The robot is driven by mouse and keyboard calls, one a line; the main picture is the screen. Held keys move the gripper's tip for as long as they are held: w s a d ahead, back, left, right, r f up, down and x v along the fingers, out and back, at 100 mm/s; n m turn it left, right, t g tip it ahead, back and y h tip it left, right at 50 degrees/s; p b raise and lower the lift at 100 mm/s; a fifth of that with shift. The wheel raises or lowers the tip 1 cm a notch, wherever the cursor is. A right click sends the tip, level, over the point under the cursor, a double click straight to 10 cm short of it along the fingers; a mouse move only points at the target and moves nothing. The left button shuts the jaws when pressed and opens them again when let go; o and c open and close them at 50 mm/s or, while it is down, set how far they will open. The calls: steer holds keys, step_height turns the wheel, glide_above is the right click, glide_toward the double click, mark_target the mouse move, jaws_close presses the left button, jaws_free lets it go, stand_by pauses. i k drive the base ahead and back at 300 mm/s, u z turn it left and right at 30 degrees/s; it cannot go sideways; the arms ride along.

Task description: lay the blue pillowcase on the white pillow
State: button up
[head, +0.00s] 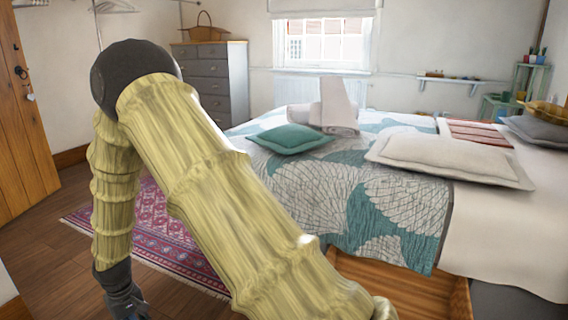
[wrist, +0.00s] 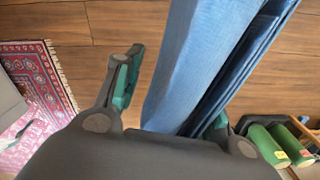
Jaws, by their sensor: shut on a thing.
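The blue pillowcase (wrist: 205,65) hangs as a long folded strip between the fingers of my gripper (wrist: 178,100) in the wrist view. My gripper is shut on it, above the wooden floor; the right finger is partly hidden by the cloth. In the head view my gripper (head: 124,304) is low at the bottom left, cut by the frame edge, and the pillowcase cannot be made out clearly there. The white pillow (head: 448,156) lies flat on the right part of the bed, well away from my gripper, with its top bare.
The bed's teal leaf-patterned quilt (head: 330,195) bears a teal cushion (head: 290,138) and white towels (head: 328,112). A grey pillow (head: 540,130) lies at the far right. An open wooden drawer (head: 400,290) sits below the bed. Green rolls (wrist: 267,146) lie on the floor.

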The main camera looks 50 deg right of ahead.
mark_target(419, 144)
steer(key=z, duration=2)
steer(key=i, duration=0.25)
steer(key=z, duration=0.05)
